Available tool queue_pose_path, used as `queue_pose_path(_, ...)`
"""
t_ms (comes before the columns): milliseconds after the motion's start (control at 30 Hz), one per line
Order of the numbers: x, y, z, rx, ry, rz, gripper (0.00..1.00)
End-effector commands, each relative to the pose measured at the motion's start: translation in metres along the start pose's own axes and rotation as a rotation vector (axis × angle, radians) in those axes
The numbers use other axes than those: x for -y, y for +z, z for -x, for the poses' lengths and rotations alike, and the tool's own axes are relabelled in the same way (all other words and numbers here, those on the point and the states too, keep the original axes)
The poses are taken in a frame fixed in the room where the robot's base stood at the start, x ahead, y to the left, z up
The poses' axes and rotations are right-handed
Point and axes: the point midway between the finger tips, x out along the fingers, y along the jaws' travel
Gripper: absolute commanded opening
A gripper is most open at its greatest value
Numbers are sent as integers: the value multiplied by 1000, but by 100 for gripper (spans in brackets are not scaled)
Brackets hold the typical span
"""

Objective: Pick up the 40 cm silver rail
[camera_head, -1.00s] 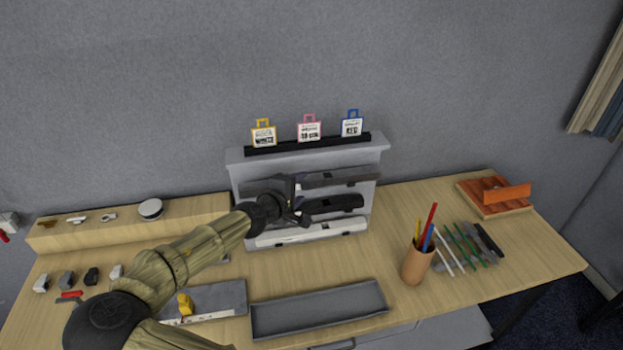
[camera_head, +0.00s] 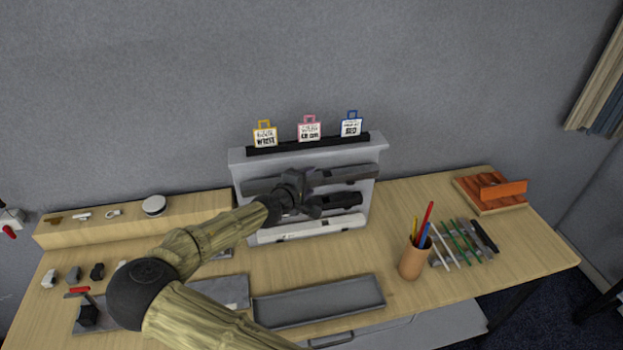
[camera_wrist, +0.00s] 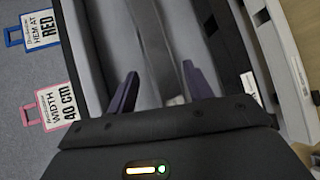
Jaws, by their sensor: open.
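The silver rail (camera_head: 347,174) lies across the top level of the grey rack, above a black rail (camera_head: 345,200) and a white rail (camera_head: 322,227). My gripper (camera_head: 313,183) is in front of the rack at the silver rail's middle, hiding part of it. In the wrist view, my open gripper (camera_wrist: 160,88) has one dark finger on each side of a grey, bar-like surface, apparently the silver rail (camera_wrist: 158,45). I cannot tell whether the fingers touch it. A pink tag (camera_wrist: 47,112) reads "WIDTH 40 CM".
Yellow, pink and blue tags stand on the rack's top ledge (camera_head: 382,142). An empty grey tray (camera_head: 320,303) lies in front. A pencil cup (camera_head: 412,262) and several pens are at right. A wooden step (camera_head: 120,228) with small parts is at left. Bare table lies between tray and rack.

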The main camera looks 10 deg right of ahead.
Motion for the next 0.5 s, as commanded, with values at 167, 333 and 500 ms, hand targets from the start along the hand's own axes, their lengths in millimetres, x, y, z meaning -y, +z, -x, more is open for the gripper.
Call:
queue_pose_path(167,0,0,0,1,0,0,51)
queue_pose_path(333,0,0,0,1,0,0,47)
queue_pose_path(500,0,0,0,1,0,0,14)
